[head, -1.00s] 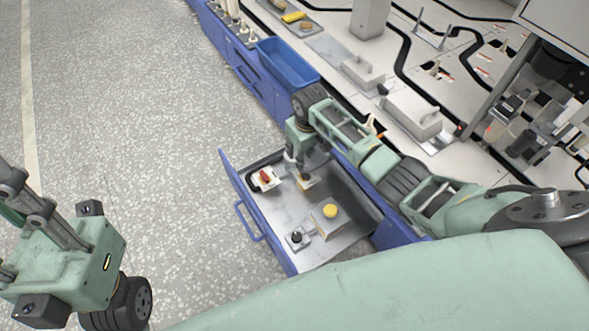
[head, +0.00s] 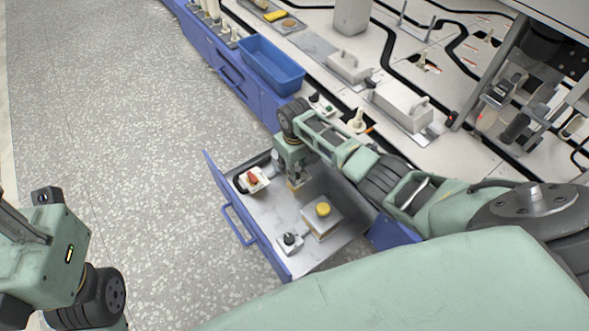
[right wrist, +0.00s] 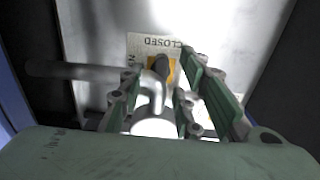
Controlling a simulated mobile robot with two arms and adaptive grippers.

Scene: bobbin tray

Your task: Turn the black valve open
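The black valve (right wrist: 163,68) is between the fingers of my right gripper (right wrist: 157,100) in the right wrist view. A bright metal pipe piece is beside it, on an orange patch and a white plate with an upside-down CLOSED label (right wrist: 152,41). The fingers stand apart on either side, and I see no clear grip on the valve. In the head view my right gripper (head: 297,177) reaches down into the open drawer (head: 262,215) and hides most of the valve. At the left edge only part of my left gripper (head: 22,220) shows; its fingertips are cut off.
The drawer also holds a red-handled switch (head: 252,180), a yellow button box (head: 323,210) and a black knob (head: 290,240). A blue bin (head: 270,66) and a grey-lidded box (head: 403,105) stand on the bench. The floor left of the drawer is clear.

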